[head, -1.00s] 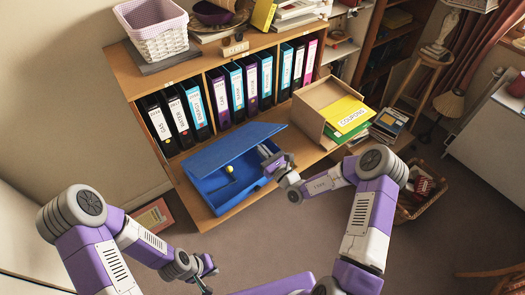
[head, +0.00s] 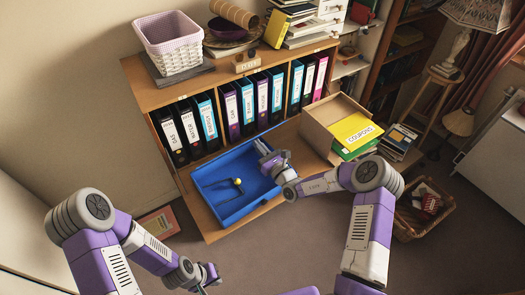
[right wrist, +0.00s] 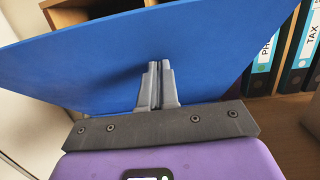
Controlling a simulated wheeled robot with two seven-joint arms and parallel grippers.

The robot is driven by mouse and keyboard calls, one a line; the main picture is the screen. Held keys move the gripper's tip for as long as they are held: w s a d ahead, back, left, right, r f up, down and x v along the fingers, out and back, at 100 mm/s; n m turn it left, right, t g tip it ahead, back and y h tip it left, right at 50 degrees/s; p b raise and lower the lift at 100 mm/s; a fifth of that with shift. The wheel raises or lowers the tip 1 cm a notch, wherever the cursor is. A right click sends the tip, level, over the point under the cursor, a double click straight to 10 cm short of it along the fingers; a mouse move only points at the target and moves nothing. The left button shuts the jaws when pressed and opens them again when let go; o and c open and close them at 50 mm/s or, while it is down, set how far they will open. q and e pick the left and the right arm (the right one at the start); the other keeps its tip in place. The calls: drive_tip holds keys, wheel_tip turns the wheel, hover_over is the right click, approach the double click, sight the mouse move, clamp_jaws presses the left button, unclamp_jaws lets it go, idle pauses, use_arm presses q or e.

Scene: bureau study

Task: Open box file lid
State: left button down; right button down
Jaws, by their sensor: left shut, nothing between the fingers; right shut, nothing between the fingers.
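The blue box file (head: 215,205) lies on the low shelf, its lid raised. Its tray is uncovered and shows a dark clip with a yellow knob (head: 238,181). The lid (right wrist: 75,70) fills much of the right wrist view as a tilted blue panel; in the head view it stands steeply at the tray's back. My right gripper (head: 264,150) is over the tray's right end. Its shut fingers (right wrist: 158,68) are against or just in front of the lid; I cannot tell whether they touch. My left gripper (head: 212,284) is shut, low in front of the shelf, away from the file.
A row of upright binders (head: 231,110) stands behind the box file. An open wooden box (head: 318,122) with a yellow coupons folder (head: 356,130) is to the right. A wicker basket (head: 405,228) stands on the floor at right.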

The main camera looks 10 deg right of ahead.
drive_tip(key=shift+r+x, duration=0.2)
drive_tip(key=shift+x, duration=1.25)
drive_tip(key=shift+r+x, duration=0.25)
drive_tip(key=shift+x, duration=1.15)
drive_tip(key=shift+f+b+x, duration=0.15)
drive_tip(key=shift+b+x, duration=0.4)
drive_tip(key=shift+x, duration=0.45)
drive_tip(key=shift+f+b+x, duration=0.15)
drive_tip(key=shift+b+x, duration=0.35)
drive_tip(key=shift+x, duration=0.45)
drive_tip(key=w, duration=0.1)
drive_tip(key=w+a+b, duration=0.1)
drive_tip(key=w+b, duration=0.1)
drive_tip(key=shift+w+a+f, duration=0.15)
drive_tip(key=shift+f, duration=0.2)
drive_tip(key=w+b, duration=0.1)
drive_tip(key=w+a+f+b, duration=0.1)
drive_tip(key=b, duration=0.1)
